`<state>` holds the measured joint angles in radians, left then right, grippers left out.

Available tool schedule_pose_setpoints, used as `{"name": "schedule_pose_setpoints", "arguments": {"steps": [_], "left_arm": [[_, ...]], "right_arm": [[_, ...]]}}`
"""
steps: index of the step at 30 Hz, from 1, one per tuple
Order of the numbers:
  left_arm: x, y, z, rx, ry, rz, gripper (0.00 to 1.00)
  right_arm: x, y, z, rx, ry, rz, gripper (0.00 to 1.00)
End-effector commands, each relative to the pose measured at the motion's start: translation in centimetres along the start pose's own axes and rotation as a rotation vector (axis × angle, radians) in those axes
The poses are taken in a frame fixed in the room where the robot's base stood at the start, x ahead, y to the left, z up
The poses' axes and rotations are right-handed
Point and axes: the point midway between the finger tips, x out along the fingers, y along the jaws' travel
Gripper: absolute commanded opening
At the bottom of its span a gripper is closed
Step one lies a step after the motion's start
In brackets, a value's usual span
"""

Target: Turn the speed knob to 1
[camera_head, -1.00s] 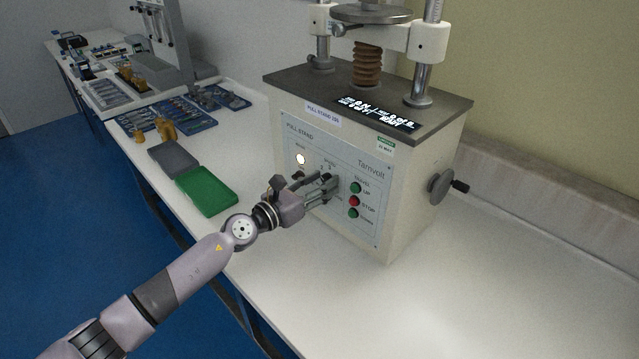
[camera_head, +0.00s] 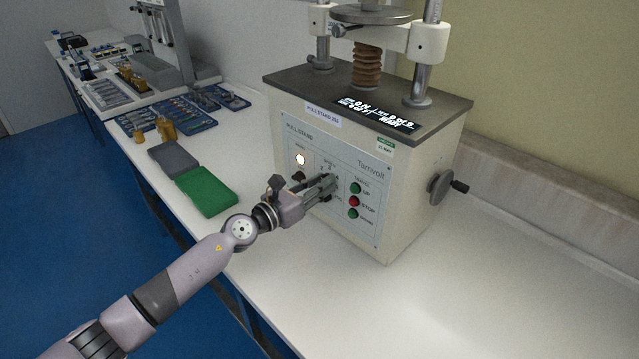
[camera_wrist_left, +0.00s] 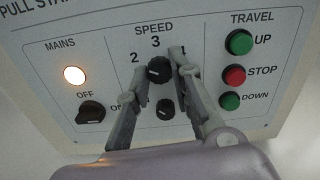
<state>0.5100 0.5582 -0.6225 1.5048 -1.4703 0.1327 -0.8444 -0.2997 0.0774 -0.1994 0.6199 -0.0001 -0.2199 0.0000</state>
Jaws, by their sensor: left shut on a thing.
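The pull stand (camera_head: 400,170) is a cream box with a dark top. In the left wrist view its front panel (camera_wrist_left: 35,45) carries a black speed knob (camera_wrist_left: 158,70) below the numbers 2, 3 and 4. My left gripper (camera_head: 333,184) reaches the panel from the left, and in the left wrist view its fingers (camera_wrist_left: 160,62) stand on both sides of the knob, shut on it. A second dark round part (camera_wrist_left: 165,109) shows lower between the fingers. The fingers cover the panel where other numbers could be. The knob's pointing direction is unclear. My right gripper is not in view.
The mains lamp (camera_wrist_left: 74,75) glows above the mains switch (camera_wrist_left: 91,111). Travel buttons, UP (camera_wrist_left: 239,41), STOP (camera_wrist_left: 234,75) and DOWN (camera_wrist_left: 230,101), sit right of the fingers. A handwheel (camera_head: 441,187) juts from the stand's right side. A green pad (camera_head: 207,191) lies left.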

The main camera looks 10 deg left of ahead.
Motion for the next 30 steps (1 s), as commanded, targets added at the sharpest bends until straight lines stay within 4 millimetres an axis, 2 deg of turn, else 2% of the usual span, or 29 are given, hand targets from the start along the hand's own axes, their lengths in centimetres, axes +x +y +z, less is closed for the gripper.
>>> {"name": "schedule_pose_setpoints", "arguments": {"steps": [8, 30], "left_arm": [[0.0, 0.0, 0.1, -0.162, 0.002, 0.001, 0.00], [0.0, -0.1, 0.2, -0.820, 0.000, 0.002, 0.00]], "right_arm": [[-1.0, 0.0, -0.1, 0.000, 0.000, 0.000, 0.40], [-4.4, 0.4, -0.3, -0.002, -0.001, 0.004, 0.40]]}}
